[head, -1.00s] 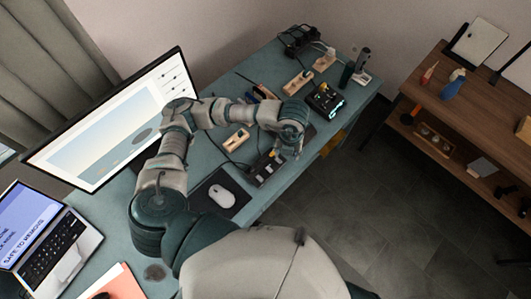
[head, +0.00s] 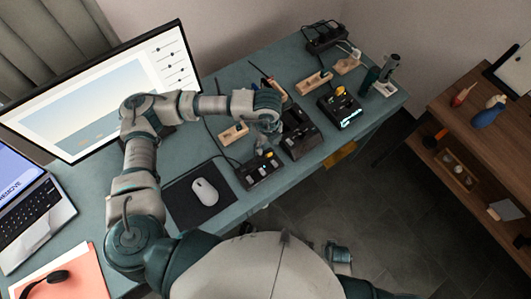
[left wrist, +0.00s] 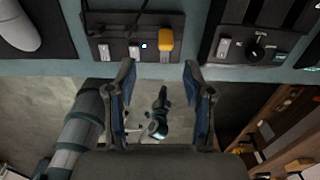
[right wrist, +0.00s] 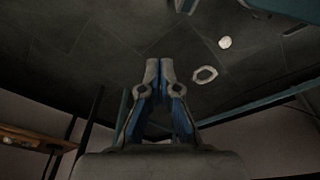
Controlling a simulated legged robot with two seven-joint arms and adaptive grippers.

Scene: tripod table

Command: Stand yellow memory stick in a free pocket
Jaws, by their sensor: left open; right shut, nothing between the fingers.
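A small yellow block that looks like the memory stick stands in a black device (head: 262,171) at the near table edge. It shows in the head view (head: 268,154) and at the top of the left wrist view (left wrist: 166,40), beside metal plugs and a small blue light. Another yellow piece (head: 340,90) is on a black device further right; I cannot tell what it is. My left gripper (left wrist: 157,72) is open and empty, with the yellow block just beyond its fingertips in the picture. My right gripper (right wrist: 159,65) is shut and empty, away from the tabletop.
Light wooden blocks (head: 233,133), (head: 314,80) stand on the teal table; their pockets are too small to make out. A middle black device (head: 299,138) sits close by. A mouse (head: 205,191) lies on a dark mat. A wooden shelf (head: 470,130) stands right, across open floor.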

